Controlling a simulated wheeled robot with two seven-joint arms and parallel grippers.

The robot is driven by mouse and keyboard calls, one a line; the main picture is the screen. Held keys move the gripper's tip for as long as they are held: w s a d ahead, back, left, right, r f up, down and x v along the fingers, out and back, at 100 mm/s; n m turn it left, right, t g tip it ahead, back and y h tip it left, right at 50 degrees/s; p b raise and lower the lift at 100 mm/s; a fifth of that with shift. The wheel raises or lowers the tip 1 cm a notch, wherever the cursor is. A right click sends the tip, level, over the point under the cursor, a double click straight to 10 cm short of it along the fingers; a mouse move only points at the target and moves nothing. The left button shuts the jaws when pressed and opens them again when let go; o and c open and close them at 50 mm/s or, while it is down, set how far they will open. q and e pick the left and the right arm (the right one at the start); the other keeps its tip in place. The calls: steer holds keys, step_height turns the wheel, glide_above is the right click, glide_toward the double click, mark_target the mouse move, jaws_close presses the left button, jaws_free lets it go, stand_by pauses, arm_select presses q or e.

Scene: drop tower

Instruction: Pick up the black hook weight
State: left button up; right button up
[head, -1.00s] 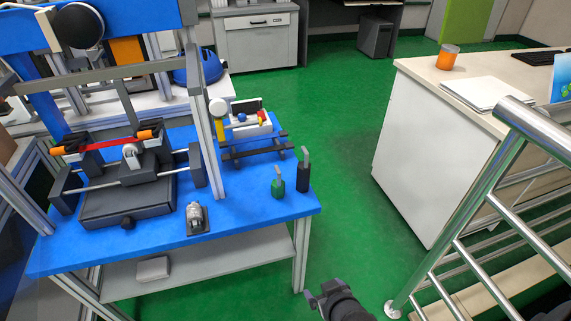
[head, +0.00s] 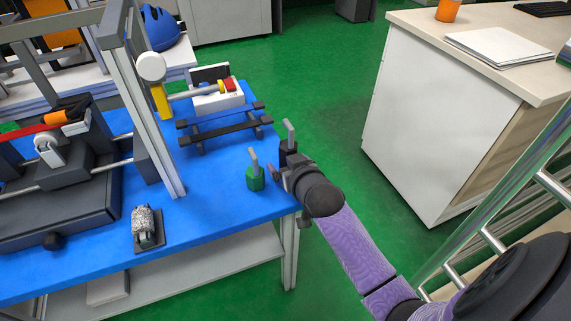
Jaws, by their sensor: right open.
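The black hook weight (head: 287,149), a dark cylinder with a grey hook on top, stands upright near the right edge of the blue table (head: 213,217). My right gripper (head: 287,173) is open at this weight and hides its lower part. I cannot tell whether the fingers touch it or are around it. The green hook weight (head: 255,181) stands upright just to the left, close to the gripper. My left gripper is not in view.
A dark rack (head: 226,124) with a hammer-like bar stands behind the weights. A grey upright post (head: 143,115) and a small grey device (head: 146,228) are to the left. A white cabinet (head: 430,130) and a metal railing (head: 552,190) are to the right.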

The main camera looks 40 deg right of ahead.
steer(key=shift+r, duration=0.1)
jaws_close()
stand_by(0.3)
stand_by(0.6)
stand_by(0.4)
